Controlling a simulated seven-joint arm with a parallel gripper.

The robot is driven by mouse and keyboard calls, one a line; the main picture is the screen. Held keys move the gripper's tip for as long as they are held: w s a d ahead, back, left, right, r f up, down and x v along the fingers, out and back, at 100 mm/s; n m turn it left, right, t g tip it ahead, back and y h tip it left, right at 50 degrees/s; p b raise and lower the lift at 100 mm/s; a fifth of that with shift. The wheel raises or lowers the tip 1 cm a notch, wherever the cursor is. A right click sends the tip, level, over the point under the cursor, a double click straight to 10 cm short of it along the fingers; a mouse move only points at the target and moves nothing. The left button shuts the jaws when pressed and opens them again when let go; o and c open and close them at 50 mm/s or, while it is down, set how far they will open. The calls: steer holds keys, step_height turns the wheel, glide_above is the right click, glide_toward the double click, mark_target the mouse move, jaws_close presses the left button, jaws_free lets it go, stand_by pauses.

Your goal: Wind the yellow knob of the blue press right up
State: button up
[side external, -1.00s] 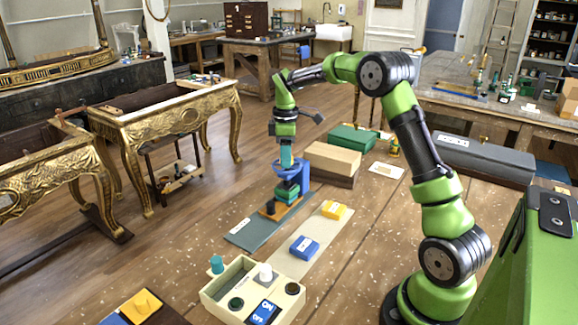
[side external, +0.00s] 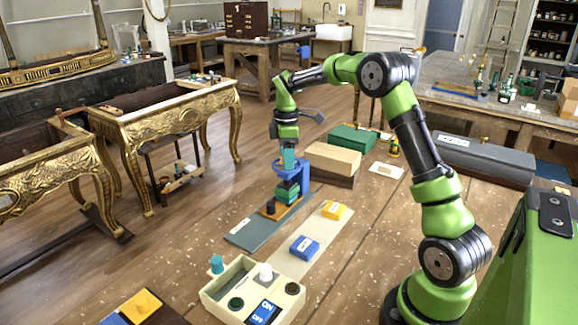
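The blue press (side external: 304,176) stands on the far part of the grey-green mat (side external: 252,229). Green and dark blocks (side external: 287,190) sit inside it, above an orange-brown base plate (side external: 288,208). My gripper (side external: 288,166) points straight down at the top of the press, with its teal fingers at the blue ring there. The yellow knob cannot be made out; the gripper and ring hide that spot. I cannot tell whether the fingers are apart or closed on it.
A cream control box (side external: 225,283) with several knobs and a blue ON/OFF switch stands in front. A blue block (side external: 304,248) and a yellow block (side external: 333,210) lie on a pale strip (side external: 318,233). A cardboard box (side external: 333,158) and green case (side external: 352,138) stand behind the press.

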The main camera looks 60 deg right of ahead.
steer(key=shift+o, duration=0.5)
steer(key=shift+r, duration=0.1)
steer(key=shift+w+r, duration=0.1)
steer(key=shift+r, duration=0.25)
step_height(320, 180, up, 16)
steer(key=shift+r, duration=0.15)
